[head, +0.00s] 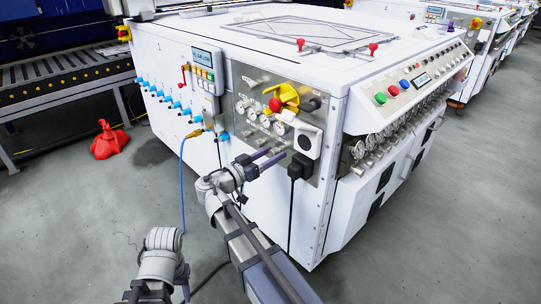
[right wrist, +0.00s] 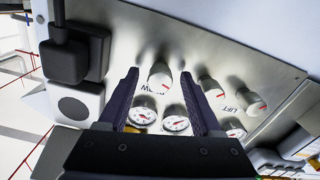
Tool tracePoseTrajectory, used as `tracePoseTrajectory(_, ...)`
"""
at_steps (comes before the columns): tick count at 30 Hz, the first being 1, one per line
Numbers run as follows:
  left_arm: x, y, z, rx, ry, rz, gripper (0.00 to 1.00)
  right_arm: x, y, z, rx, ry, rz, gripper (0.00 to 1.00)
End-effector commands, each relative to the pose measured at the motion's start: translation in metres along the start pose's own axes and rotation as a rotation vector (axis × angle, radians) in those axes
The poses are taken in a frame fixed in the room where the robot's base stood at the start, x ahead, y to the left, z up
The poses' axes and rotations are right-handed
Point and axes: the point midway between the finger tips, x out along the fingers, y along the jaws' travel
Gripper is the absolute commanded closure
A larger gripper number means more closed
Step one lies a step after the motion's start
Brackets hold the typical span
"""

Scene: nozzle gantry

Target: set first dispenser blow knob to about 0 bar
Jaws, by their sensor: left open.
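The dispenser panel (right wrist: 225,50) is metal and carries a row of silver knobs with red marks above round gauges. The knob beside the partly hidden label that seems to read BLOW (right wrist: 160,76) stands between the open fingers of my right gripper (right wrist: 162,72). I cannot tell whether the fingers touch it. Below it are white gauges (right wrist: 175,122) with red needles, too small to read. In the head view my right gripper (head: 277,154) reaches the panel's lower right. My left gripper (head: 158,291) is low at the front, away from the machine, open.
A black plug (head: 299,167) and white socket (head: 307,141) sit close right of my right gripper. A yellow-and-red switch (head: 283,98) is above the gauges. Other knobs, one marked LIFT (right wrist: 252,99), stand near. A blue hose (head: 182,180) hangs left. Floor is clear in front.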

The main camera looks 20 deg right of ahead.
Motion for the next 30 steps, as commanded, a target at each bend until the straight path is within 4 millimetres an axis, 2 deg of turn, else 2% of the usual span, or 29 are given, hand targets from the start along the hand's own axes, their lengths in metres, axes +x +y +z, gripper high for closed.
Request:
tracePoseTrajectory(2, 0.0, 0.0, 0.0, 0.0, 0.0, 0.0, 0.5, -0.0002, 0.0, 0.0, 0.0, 0.0, 0.0, 0.43)
tracePoseTrajectory(17, 0.0, 0.0, 0.0, 0.0, 0.0, 0.0, 0.5, -0.0004, 0.0, 0.0, 0.0, 0.0, 0.0, 0.99)
tracePoseTrajectory(30, 0.0, 0.0, 0.0, 0.0, 0.0, 0.0, 0.5, -0.0005, -0.0001, 0.0, -0.031, 0.0, 0.0, 1.0)
